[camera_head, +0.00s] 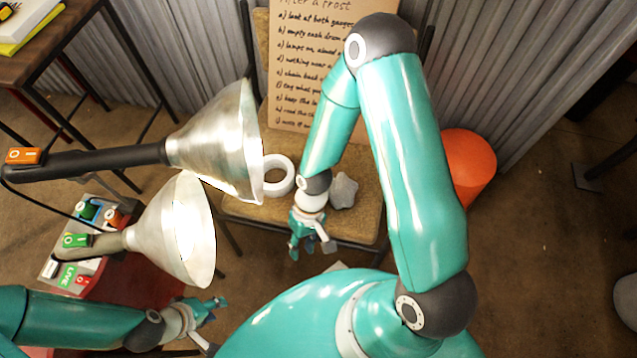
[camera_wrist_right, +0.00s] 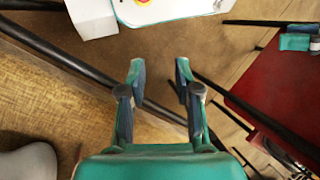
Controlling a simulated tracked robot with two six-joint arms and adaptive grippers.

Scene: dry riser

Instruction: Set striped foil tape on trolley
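A plain-looking pale ring-shaped roll (camera_head: 278,175) lies on the tan seat (camera_head: 240,207); I cannot make out stripes on it, so I cannot tell whether it is the foil tape. My right gripper (camera_head: 301,250) hangs over the seat's front edge, to the right of and nearer than the roll. In the right wrist view its fingers (camera_wrist_right: 160,75) are apart with nothing between them. My left gripper (camera_head: 216,309) is low at the left, empty, its fingers seemingly apart. A red surface (camera_head: 160,290), possibly the trolley, is partly hidden by a lamp; it also shows in the wrist view (camera_wrist_right: 270,95).
A grey lump (camera_head: 343,190) lies beside my right wrist. A handwritten board (camera_head: 300,60) leans behind. An orange rounded object (camera_head: 468,165) stands right. Switch boxes (camera_head: 85,262) sit at the left.

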